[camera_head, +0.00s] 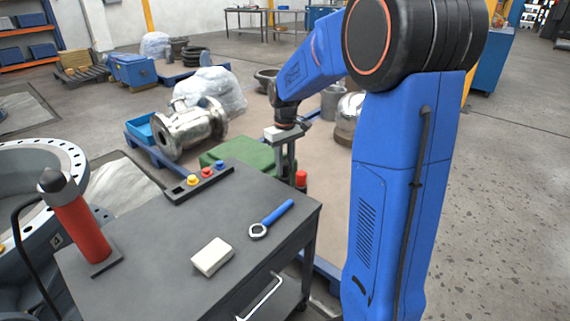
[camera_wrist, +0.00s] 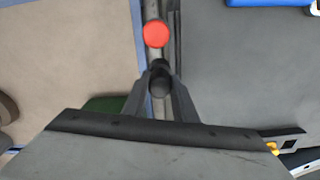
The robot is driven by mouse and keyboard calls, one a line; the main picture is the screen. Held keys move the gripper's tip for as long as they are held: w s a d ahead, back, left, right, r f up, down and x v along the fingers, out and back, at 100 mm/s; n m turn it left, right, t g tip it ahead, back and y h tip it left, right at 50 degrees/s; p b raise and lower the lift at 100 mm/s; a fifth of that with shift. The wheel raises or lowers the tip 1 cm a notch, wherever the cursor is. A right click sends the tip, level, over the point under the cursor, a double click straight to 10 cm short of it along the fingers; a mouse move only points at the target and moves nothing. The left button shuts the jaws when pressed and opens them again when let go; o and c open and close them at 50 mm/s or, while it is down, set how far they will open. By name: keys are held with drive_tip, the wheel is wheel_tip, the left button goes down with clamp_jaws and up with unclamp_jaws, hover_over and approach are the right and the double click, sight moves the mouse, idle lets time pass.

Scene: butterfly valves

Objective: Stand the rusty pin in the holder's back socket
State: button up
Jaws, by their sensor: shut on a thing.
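My gripper (camera_head: 287,172) hangs at the far right edge of the grey table. In the wrist view its fingertips (camera_wrist: 160,82) are closed around a dark, round-ended thing (camera_wrist: 160,84), which looks like the rusty pin; its colour and length are hard to tell. The black holder (camera_head: 182,198) lies along the table's back edge, left of my gripper and apart from it. Yellow, red and blue knobs stand in its row, and a dark opening shows near its left end. Part of the holder shows at the lower right of the wrist view (camera_wrist: 290,144).
A blue ring-ended wrench (camera_head: 272,217) and a pale block (camera_head: 212,257) lie on the table (camera_head: 160,250). A red cylinder with a grey cone top (camera_head: 82,228) stands at left. The table's middle is clear.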

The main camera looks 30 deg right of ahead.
drive_tip(key=shift+f, duration=0.1)
idle(0.3)
drive_tip(key=o, duration=1.6)
drive_tip(key=shift+r, duration=3.5)
